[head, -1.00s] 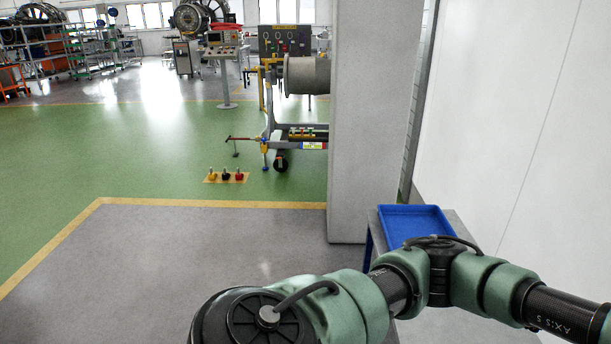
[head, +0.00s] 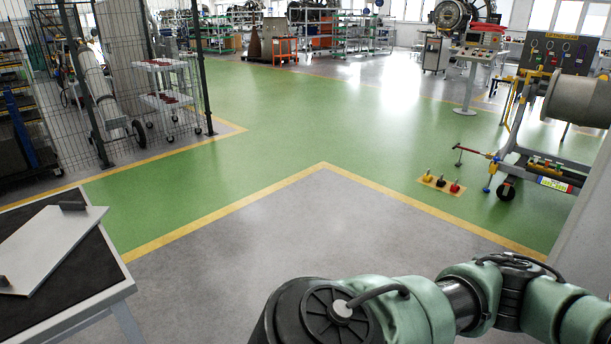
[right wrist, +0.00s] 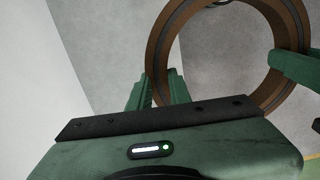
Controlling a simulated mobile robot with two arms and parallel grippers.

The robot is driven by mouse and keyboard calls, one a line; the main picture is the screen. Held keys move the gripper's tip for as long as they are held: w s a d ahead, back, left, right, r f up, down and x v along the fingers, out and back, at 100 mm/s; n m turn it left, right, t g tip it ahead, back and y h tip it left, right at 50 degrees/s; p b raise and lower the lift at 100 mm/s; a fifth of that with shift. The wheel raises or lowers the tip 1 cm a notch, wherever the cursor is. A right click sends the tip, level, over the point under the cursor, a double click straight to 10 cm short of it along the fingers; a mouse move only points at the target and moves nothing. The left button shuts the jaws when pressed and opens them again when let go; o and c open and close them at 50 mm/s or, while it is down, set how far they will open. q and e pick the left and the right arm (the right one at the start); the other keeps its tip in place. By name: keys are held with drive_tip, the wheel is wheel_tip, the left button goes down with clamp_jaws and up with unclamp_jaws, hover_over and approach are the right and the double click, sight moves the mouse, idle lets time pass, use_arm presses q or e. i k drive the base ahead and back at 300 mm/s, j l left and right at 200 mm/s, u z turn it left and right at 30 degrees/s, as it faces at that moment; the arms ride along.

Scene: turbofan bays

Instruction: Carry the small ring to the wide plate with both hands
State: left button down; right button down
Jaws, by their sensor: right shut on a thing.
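A brown ring (right wrist: 156,58) shows in the right wrist view, with its round opening facing the camera. My right gripper (right wrist: 160,84) is shut on the ring's left rim. A green part (right wrist: 293,68), which may be a finger of my left gripper, overlaps the ring's right rim; whether it grips cannot be told. In the head view a wide light grey plate (head: 45,245) lies on a black-topped table (head: 95,287) at the lower left. The plate has dark blocks at two ends. The ring and both grippers are outside the head view.
Open grey floor (head: 240,265) lies right of the table, bordered by a yellow line (head: 240,215). Green floor lies beyond. A mesh fence (head: 150,80) stands at the far left. A wheeled stand (head: 545,150) and small coloured pieces (head: 440,181) are at the right.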

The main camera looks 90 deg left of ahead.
sight(39, 242)
drive_tip(key=u, duration=2.7)
drive_tip(key=i+z, duration=0.1)
drive_tip(key=i, duration=0.5)
drive_tip(key=i+j+z, duration=0.1)
drive_tip(key=i, duration=0.55)
drive_tip(key=i+u, duration=0.7)
drive_tip(key=i+l+u, duration=0.3)
drive_tip(key=i, duration=0.2)
drive_tip(key=i+j+u, duration=0.15)
drive_tip(key=i+u, duration=0.9)
drive_tip(key=i, duration=0.2)
drive_tip(key=i+u, duration=0.3)
drive_tip(key=u, duration=0.15)
drive_tip(key=i+u, duration=0.4)
drive_tip(key=i+l+u, duration=0.1)
drive_tip(key=u, duration=0.35)
drive_tip(key=i+u, duration=0.15)
drive_tip(key=u, duration=0.3)
drive_tip(key=i+u, duration=0.15)
drive_tip(key=u, duration=0.35)
drive_tip(key=i+l+u, duration=0.15)
drive_tip(key=u, duration=0.9)
